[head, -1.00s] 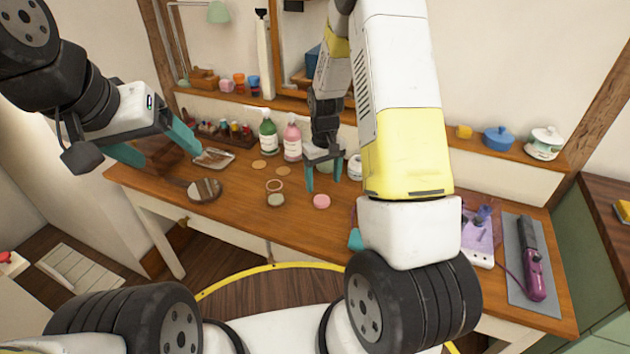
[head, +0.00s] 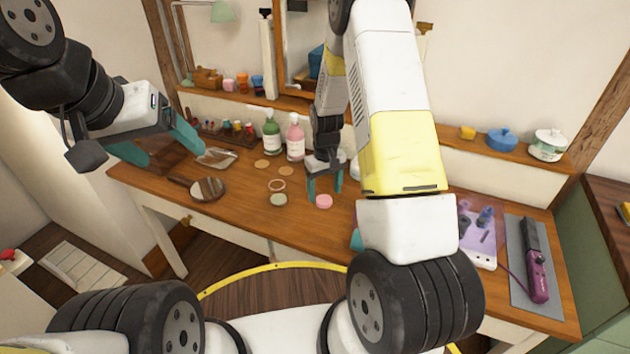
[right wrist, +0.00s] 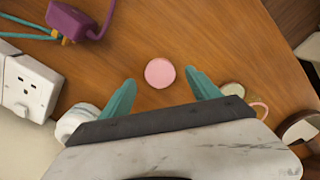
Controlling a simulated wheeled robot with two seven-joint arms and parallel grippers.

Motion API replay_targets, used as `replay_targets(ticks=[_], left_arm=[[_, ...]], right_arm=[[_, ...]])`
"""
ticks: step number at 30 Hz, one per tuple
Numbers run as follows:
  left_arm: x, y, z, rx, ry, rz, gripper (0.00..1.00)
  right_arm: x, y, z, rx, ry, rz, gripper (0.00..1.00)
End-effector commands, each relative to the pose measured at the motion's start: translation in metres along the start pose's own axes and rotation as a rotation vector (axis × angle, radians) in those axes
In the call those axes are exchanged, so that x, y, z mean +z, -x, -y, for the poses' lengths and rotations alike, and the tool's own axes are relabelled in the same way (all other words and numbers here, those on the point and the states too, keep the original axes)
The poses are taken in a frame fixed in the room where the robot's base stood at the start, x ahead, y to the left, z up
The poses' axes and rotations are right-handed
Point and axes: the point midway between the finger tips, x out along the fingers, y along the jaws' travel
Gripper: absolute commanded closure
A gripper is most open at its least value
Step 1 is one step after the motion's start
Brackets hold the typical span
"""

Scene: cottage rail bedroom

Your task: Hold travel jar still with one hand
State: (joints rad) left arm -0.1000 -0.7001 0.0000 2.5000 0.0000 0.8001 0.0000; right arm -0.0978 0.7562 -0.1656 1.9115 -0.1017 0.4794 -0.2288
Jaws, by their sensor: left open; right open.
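A small round pink jar (head: 323,201) sits on the wooden desk in the head view; I cannot tell for sure that it is the travel jar. It also shows in the right wrist view (right wrist: 160,72). My right gripper (head: 325,186) is open just above and behind it, and in the right wrist view the pink jar appears between the two teal fingertips, not visibly touched. A small pale green round pot (head: 278,200) lies to its left beside a ring (head: 276,185). My left gripper (head: 172,156) is open and empty over the desk's left end.
A green bottle (head: 271,135) and a pink bottle (head: 295,138) stand at the back. A hand mirror (head: 207,189) lies left. A white jar (right wrist: 75,122) is partly hidden by my right gripper.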

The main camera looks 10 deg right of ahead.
Motion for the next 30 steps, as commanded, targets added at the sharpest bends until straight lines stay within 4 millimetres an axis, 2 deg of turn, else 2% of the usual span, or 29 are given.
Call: replay_targets(ticks=[3, 6, 17, 27, 30], left_arm=[[0.0, 0.0, 0.0, 0.0, 0.0, 0.0, 0.22], [0.0, 0.0, 0.0, 0.0, 0.0, 0.0, 0.22], [0.0, 0.0, 0.0, 0.0, 0.0, 0.0, 0.22], [0.0, 0.0, 0.0, 0.0, 0.0, 0.0, 0.22], [0.0, 0.0, 0.0, 0.0, 0.0, 0.0, 0.22]], right_arm=[[-0.001, -0.018, 0.0, -0.001, 0.0, 0.003, 0.29], [-0.002, -0.026, 0.0, 0.0, -0.001, 0.001, 0.29], [-0.002, -0.028, 0.0, 0.0, -0.001, -0.001, 0.29], [-0.002, -0.028, 0.0, 0.0, -0.001, 0.0, 0.92], [-0.002, -0.028, 0.0, 0.0, -0.001, 0.0, 0.93]])
